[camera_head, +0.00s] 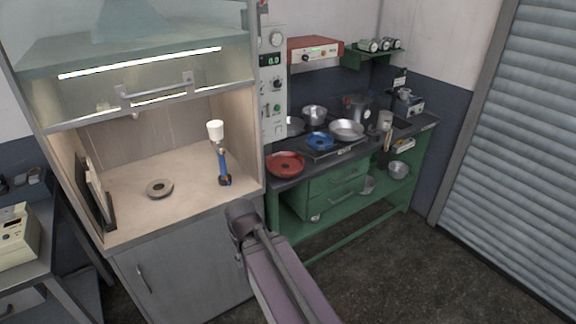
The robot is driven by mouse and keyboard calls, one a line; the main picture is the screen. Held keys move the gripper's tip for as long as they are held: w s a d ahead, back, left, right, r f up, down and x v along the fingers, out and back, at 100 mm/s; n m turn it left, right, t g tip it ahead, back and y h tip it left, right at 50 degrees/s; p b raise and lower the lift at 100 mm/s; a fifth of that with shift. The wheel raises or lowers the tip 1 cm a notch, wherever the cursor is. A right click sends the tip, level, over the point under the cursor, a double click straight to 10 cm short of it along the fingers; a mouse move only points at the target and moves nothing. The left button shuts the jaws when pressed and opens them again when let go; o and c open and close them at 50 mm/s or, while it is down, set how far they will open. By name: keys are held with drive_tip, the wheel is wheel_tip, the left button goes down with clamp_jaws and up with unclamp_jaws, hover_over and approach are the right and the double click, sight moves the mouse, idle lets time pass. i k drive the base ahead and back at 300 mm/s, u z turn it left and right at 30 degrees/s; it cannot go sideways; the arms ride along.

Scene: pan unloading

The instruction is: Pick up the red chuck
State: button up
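A shallow round red piece (285,158), pan-like, lies at the left front end of the dark bench, next to the fume hood. It is the only round red piece I see, and I cannot tell for certain whether it is the chuck. It is uncovered, with nothing holding it. My arm (282,285) rises from the bottom edge to a dark joint (240,217) in front of the hood cabinet, apart from the red piece. I cannot make out my gripper's fingers in this view.
A blue pan (319,140), a silver pan (346,129) and pots stand farther along the bench. The lit hood (113,232) holds a grey ring (159,187) and a blue tool with a white cup (215,130). The floor at right is clear.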

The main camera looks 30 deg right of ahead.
sight(280, 164)
drive_tip(key=i, duration=0.9)
drive_tip(key=u, duration=0.05)
